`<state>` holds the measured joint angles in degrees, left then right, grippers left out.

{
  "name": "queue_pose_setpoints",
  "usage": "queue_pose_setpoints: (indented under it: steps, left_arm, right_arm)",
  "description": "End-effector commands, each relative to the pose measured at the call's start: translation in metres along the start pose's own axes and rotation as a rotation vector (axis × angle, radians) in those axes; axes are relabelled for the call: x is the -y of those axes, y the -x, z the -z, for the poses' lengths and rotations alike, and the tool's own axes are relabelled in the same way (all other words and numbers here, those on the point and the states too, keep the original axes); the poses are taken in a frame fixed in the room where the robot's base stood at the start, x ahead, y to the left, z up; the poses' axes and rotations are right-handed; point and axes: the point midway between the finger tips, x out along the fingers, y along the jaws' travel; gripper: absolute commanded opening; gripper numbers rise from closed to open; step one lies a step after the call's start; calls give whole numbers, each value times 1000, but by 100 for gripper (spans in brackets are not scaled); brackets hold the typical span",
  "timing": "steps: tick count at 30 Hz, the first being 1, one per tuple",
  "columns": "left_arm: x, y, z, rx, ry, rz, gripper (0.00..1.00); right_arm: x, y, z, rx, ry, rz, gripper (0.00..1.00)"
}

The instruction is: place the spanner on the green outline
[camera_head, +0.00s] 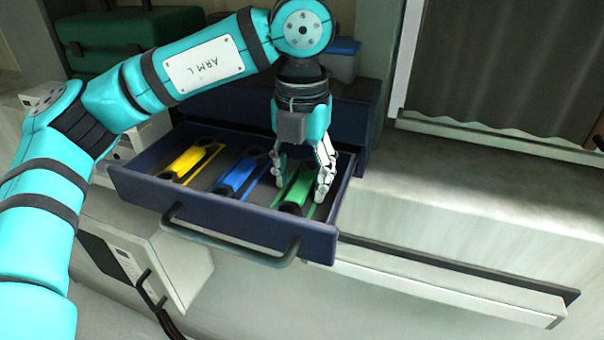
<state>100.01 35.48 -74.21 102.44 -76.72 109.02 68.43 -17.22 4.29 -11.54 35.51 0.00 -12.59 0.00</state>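A spanner (298,189) with a green shank and dark ends lies in the right-hand place of the open drawer. Green outline lines (279,196) show on the drawer floor beside it, and the spanner seems to lie within them. My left gripper (301,188) reaches down into the drawer from above, over this spanner. Its fingers are spread apart, one on each side of the spanner, with a gap visible at the right finger. The spanner's far end is hidden behind the gripper. My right gripper is not in view.
The dark blue drawer (235,227) also holds a yellow tool (187,161) and a blue tool (238,173), each by a matching outline. A grey-handled front faces me. A pale worktop (450,220) at right is clear. A green case (130,30) and a blue-lidded box (343,64) stand behind.

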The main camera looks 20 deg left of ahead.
Motion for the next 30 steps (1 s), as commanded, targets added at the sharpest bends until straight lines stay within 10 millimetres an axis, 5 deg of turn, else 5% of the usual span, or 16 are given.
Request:
queue_pose_setpoints:
  steps: [8,21,30]
  left_arm:
    - [1,10,-1,3,1,2,49]
    - [0,100,0,6,2,-1,49]
    - [0,122,0,1,-1,0,49]
  right_arm:
    - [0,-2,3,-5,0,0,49]
    - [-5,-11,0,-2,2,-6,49]
    - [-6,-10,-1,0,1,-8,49]
